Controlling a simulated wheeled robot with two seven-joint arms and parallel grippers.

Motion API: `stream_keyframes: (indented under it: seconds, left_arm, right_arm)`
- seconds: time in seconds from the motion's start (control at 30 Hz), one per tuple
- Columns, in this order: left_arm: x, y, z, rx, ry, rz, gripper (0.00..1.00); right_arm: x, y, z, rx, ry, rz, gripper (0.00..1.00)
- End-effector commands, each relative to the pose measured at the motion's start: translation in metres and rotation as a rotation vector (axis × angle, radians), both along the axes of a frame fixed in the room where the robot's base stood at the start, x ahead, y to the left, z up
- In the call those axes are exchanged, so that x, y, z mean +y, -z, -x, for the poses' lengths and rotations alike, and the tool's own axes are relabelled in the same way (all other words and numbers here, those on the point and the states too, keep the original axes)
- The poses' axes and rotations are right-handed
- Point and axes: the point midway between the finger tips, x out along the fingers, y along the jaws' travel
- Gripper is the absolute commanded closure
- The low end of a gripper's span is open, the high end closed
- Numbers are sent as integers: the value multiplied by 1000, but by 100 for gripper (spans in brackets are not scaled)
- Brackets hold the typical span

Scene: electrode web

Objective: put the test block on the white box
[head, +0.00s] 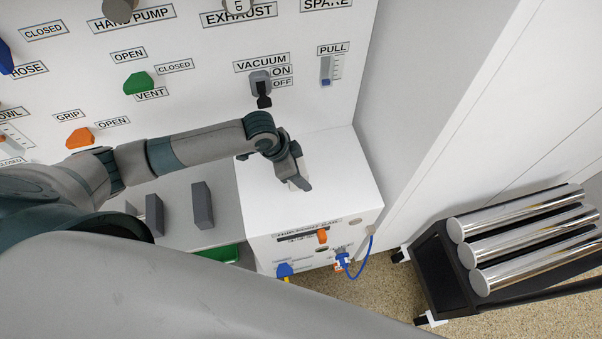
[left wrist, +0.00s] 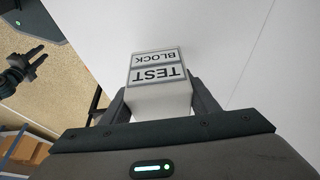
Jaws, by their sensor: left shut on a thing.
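The white box (head: 340,180) stands in the middle of the head view, with its flat top clear apart from my gripper and the block. My left gripper (head: 298,180) is over the box top and shut on the test block (head: 304,167), which is mostly hidden behind the fingers there. In the left wrist view the pale block (left wrist: 160,98) sits between the two dark fingers, its TEST BLOCK label upside down. I cannot tell whether the block touches the box top. A dark gripper, seemingly my right one (left wrist: 38,60), shows at the left edge of the left wrist view; its jaw state is unclear.
A wall panel with labelled controls, including a green vent knob (head: 138,83) and a vacuum switch (head: 262,88), stands behind. Grey blocks (head: 202,206) stand left of the box. Blue cable (head: 362,262) hangs at its front. A black cart (head: 437,271) carries metal rollers at right.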

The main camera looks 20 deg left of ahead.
Motion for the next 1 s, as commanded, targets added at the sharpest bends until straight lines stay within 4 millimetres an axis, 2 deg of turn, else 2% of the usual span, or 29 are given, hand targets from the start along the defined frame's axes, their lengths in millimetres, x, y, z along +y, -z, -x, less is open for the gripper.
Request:
stream_keyframes:
  seconds: [0.2,0.6,0.63,0.67,0.7,1.0]
  left_arm:
    - [0,18,0,-1,0,1,81]
    - [0,22,0,-2,1,0,81]
    - [0,22,0,0,1,0,38]
    - [0,22,0,-1,1,1,31]
    - [0,22,0,0,1,0,27]
    - [0,21,0,-2,1,0,27]
  right_arm:
    - [4,-8,0,0,2,-4,69]
    - [4,-6,0,0,2,-4,69]
    - [4,-6,0,0,2,-4,69]
    - [4,-6,0,0,2,-4,69]
    - [4,-7,0,1,2,-4,69]
    - [1,-7,1,0,1,-1,69]
